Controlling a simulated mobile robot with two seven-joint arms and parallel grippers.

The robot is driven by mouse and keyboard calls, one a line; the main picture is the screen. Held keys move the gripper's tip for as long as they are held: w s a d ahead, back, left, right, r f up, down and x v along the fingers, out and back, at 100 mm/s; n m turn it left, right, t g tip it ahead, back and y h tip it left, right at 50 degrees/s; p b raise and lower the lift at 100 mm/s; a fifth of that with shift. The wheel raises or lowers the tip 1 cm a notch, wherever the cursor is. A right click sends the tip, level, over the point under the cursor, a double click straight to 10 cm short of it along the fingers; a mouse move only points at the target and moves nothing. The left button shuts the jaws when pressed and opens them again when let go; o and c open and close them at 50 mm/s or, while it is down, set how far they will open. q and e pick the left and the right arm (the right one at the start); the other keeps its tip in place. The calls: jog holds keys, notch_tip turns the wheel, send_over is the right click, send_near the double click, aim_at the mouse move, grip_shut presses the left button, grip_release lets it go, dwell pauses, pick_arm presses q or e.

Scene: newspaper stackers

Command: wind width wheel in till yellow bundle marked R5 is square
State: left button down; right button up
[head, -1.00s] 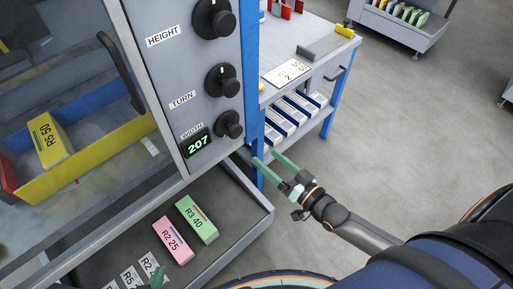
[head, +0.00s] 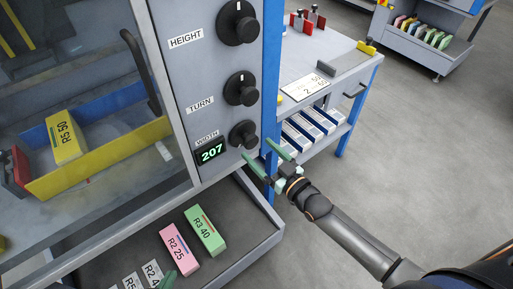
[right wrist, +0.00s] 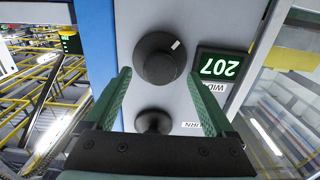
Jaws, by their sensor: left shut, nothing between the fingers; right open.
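The yellow bundle marked R5 50 (head: 66,137) lies behind the machine's clear panel, between a blue wall (head: 112,112) and a yellow plate (head: 85,172). I cannot tell whether it is square to them. The black width wheel (head: 243,135) is the lowest knob, beside a display (head: 211,152) reading 207. My right gripper (head: 256,149) is open and empty just below and right of the wheel. In the right wrist view the wheel (right wrist: 158,65) shows between its fingertips (right wrist: 160,76), with no contact visible. My left gripper (head: 168,280) is shut and empty, only its green tip showing at the bottom edge.
The turn (head: 241,89) and height (head: 238,22) knobs sit above the width wheel. A tray (head: 264,235) below holds a green bundle (head: 206,231), a pink bundle (head: 180,249) and white ones. A blue-legged bench (head: 345,75) stands close on the right; open floor lies beyond.

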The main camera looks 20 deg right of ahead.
jog(key=shift+x, duration=1.1)
jog(key=shift+c, duration=0.4)
jog(key=c, duration=1.3)
jog(key=shift+m, duration=0.5)
jog(key=o, duration=1.4)
jog(key=shift+s, duration=0.1)
jog(key=p+v, duration=0.1)
jog(key=v, duration=1.1)
jog(key=shift+s, duration=0.15)
